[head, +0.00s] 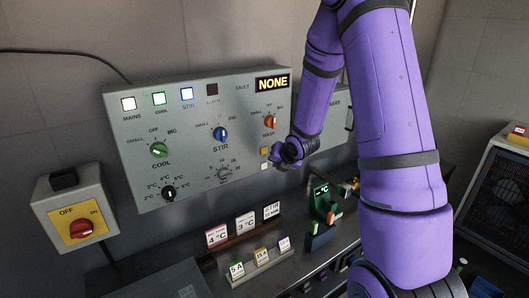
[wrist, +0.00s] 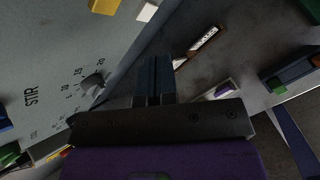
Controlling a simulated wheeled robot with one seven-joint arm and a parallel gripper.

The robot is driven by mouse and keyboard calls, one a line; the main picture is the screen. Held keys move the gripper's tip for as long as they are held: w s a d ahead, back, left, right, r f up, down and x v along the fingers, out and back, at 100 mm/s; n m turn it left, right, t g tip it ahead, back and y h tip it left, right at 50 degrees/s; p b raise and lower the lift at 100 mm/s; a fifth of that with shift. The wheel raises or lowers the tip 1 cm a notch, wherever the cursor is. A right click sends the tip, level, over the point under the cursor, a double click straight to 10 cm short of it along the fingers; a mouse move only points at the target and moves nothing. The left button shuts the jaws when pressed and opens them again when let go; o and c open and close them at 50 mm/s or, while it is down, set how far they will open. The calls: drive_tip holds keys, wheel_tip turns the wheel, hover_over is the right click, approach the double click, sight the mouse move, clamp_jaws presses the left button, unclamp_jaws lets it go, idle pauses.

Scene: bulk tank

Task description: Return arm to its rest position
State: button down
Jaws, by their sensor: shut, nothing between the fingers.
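My gripper (wrist: 152,62) is shut and empty in the wrist view, its dark fingers side by side. It is off the face of the grey control panel (wrist: 40,50), over the darker counter area. In the head view my purple arm reaches down from the top right, and its wrist end is just right of the panel's yellow and white buttons; the fingers are hard to make out there. I cannot tell whether anything touches the panel.
The control panel (head: 130,120) carries green, blue and orange knobs, lit lamps and a "NONE" display (head: 272,83). A red switch on a yellow plate (head: 80,229) is at left. Small cards (head: 245,223) stand on the counter below. A dark grilled unit (head: 500,185) is at right.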

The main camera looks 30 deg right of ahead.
idle(0.3)
drive_tip(key=s+a+r+m+g+h, duration=0.1)
drive_tip(key=s+a+r+m, duration=0.3)
drive_tip(key=s+r+m, duration=0.4)
drive_tip(key=s+a+r+m+g, duration=0.1)
drive_tip(key=s+a+r+m, duration=0.4)
drive_tip(key=r, duration=0.6)
drive_tip(key=s+a+r+m, duration=0.3)
drive_tip(key=s+m, duration=0.4)
drive_tip(key=s, duration=0.2)
drive_tip(key=s+a+r+m+g+y, duration=0.1)
drive_tip(key=s+a+r+m, duration=0.2)
drive_tip(key=s+m, duration=0.4)
drive_tip(key=s+r, duration=0.1)
drive_tip(key=s, duration=0.2)
drive_tip(key=shift+m+y, duration=0.3)
drive_tip(key=shift+m, duration=0.1)
